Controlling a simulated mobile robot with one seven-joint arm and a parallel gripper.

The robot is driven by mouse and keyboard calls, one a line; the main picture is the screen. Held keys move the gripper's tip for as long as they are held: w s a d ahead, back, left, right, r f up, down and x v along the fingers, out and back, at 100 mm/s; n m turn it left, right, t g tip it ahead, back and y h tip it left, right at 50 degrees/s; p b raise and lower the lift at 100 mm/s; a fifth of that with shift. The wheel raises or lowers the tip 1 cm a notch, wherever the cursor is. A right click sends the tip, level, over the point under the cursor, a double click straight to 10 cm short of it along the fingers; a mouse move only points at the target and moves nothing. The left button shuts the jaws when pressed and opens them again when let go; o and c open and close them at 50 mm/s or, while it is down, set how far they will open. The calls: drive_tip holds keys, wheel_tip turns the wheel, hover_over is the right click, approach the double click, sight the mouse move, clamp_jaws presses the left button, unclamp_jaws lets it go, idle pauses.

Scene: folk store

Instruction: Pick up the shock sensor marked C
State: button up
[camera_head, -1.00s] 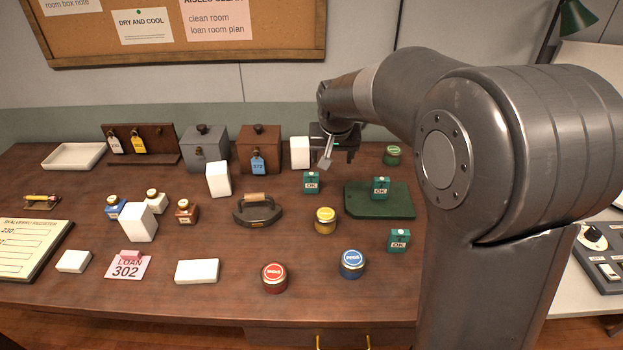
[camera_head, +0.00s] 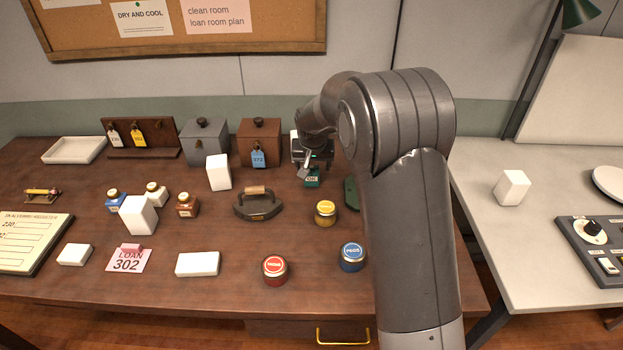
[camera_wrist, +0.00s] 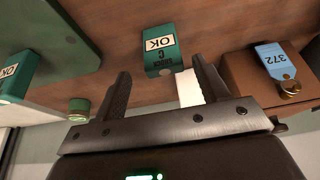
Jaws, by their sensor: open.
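The shock sensor marked C (camera_wrist: 161,50) is a small green box with a white OK label. In the wrist view it stands just beyond my fingertips, roughly centred between them and not gripped. In the head view the sensor (camera_head: 312,180) is directly below my gripper (camera_head: 306,168), partly covered by it. My gripper also shows in the wrist view (camera_wrist: 161,75), its two fingers apart and nothing between them. Another green OK sensor (camera_wrist: 17,76) is at the left of the wrist view; its letter is not readable.
A dark green mat (camera_wrist: 55,40) lies beside the sensor, and a green-lidded jar (camera_wrist: 79,108) is near. A brown box with a blue 372 tag (camera_head: 259,145) and a white block (camera_wrist: 188,88) stand close. A yellow-lidded jar (camera_head: 325,213) and an iron (camera_head: 257,205) are nearer the front.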

sight(311, 168)
drive_tip(key=x, duration=0.4)
drive_tip(key=shift+a+f, duration=0.25)
drive_tip(key=shift+f, duration=0.05)
drive_tip(key=shift+c, duration=0.5)
drive_tip(key=c, duration=1)
drive_tip(key=shift+r, duration=0.15)
